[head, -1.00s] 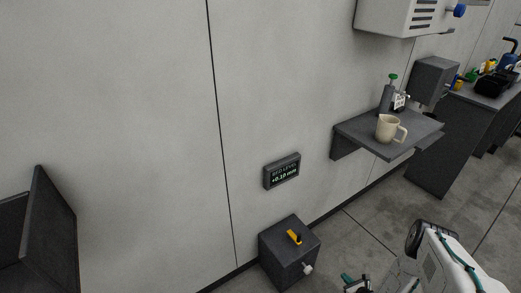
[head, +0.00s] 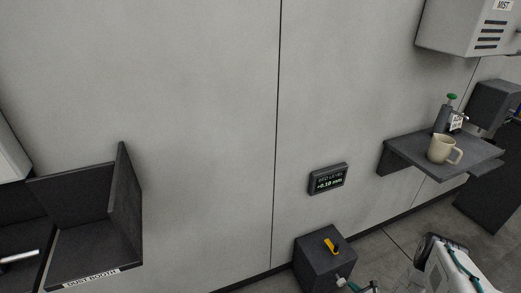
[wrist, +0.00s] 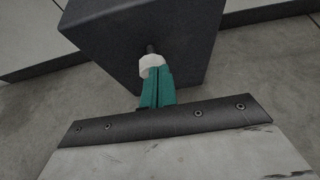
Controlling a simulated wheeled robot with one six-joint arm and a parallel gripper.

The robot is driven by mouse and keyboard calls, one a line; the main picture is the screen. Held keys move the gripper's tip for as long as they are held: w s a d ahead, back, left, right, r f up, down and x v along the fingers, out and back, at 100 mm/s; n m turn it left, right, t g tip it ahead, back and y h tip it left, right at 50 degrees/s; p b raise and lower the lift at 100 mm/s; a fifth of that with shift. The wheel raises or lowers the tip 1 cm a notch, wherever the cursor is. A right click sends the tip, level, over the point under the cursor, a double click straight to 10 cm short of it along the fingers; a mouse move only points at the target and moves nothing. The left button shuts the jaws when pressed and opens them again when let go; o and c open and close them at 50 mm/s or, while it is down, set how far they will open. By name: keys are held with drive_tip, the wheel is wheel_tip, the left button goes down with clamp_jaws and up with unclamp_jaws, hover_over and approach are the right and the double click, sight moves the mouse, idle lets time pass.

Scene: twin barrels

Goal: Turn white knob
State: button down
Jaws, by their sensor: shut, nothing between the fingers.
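The white knob (wrist: 151,62) sits on a short dark shaft on the side of a dark grey box (wrist: 185,35). In the head view the white knob (head: 341,282) shows low on the box (head: 318,262), with a yellow lever on top. My gripper (wrist: 156,82) has green fingers, shut with nothing between them. Its fingertips are right at the knob's near side in the wrist view and overlap its lower edge; I cannot tell whether they touch. In the head view my gripper (head: 358,287) is at the bottom edge, mostly cut off.
A wall display (head: 328,179) reads "BED LEVEL +0.10 mm". A shelf (head: 400,158) with a beige jug (head: 443,149) and a green-topped bottle (head: 447,114) is at the right. A dark booth (head: 95,240) stands at the left. Grey floor is open around the box.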

sight(339, 280)
drive_tip(key=shift+w+a, duration=0.25)
drive_tip(key=shift+w, duration=0.35)
drive_tip(key=shift+w+a, duration=0.2)
drive_tip(key=shift+w, duration=0.4)
drive_tip(key=shift+a+f, duration=0.1)
drive_tip(key=shift+f, duration=0.1)
drive_tip(key=shift+s+a+r, duration=0.15)
drive_tip(key=shift+s+a, duration=0.15)
drive_tip(key=shift+a, duration=0.3)
drive_tip(key=shift+s+a, duration=0.2)
drive_tip(key=shift+a, duration=0.4)
drive_tip(key=shift+s+a, duration=0.1)
drive_tip(key=shift+a, duration=0.05)
